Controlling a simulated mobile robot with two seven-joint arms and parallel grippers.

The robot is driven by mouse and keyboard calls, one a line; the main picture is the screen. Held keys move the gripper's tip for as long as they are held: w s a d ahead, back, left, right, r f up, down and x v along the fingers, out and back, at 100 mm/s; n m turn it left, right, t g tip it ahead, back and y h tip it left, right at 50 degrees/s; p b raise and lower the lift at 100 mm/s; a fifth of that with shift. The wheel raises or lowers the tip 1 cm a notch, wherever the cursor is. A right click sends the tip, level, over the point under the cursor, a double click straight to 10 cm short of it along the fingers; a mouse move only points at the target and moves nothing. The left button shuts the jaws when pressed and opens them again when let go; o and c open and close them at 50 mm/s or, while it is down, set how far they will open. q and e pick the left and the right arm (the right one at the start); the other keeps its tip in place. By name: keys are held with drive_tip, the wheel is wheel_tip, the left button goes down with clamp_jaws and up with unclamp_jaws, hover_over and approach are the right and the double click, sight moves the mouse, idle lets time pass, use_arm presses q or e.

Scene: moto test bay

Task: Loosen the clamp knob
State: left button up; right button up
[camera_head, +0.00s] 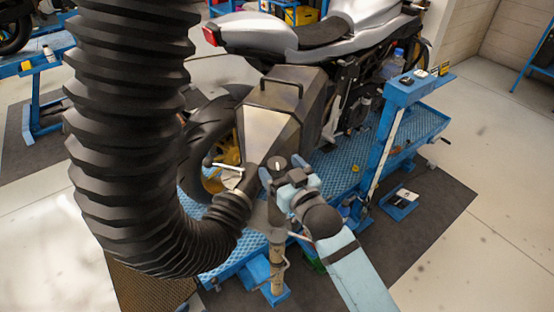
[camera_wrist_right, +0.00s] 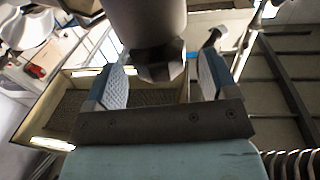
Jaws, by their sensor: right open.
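My right gripper (camera_head: 282,177) comes in from the lower right, beside the narrow end of the metal hood. Its blue-padded fingers are apart. A round grey knob-like top (camera_head: 277,163), which looks like the clamp knob, shows between the fingers at the top of the stand post (camera_head: 277,262). In the right wrist view the open gripper (camera_wrist_right: 162,82) has a dark faceted piece (camera_wrist_right: 160,68) under a thick grey cylinder (camera_wrist_right: 145,18) between its fingers. I cannot tell whether either finger touches it. My left gripper is not in view.
A black ribbed hose (camera_head: 130,130) fills the left and curves to the hood (camera_head: 268,130) behind the motorcycle (camera_head: 340,35). A chrome lever (camera_head: 226,165) sticks out left of the gripper. The blue lift platform (camera_head: 425,122) lies beyond.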

drive_tip(key=shift+x, duration=1.2)
drive_tip(key=c, duration=0.9)
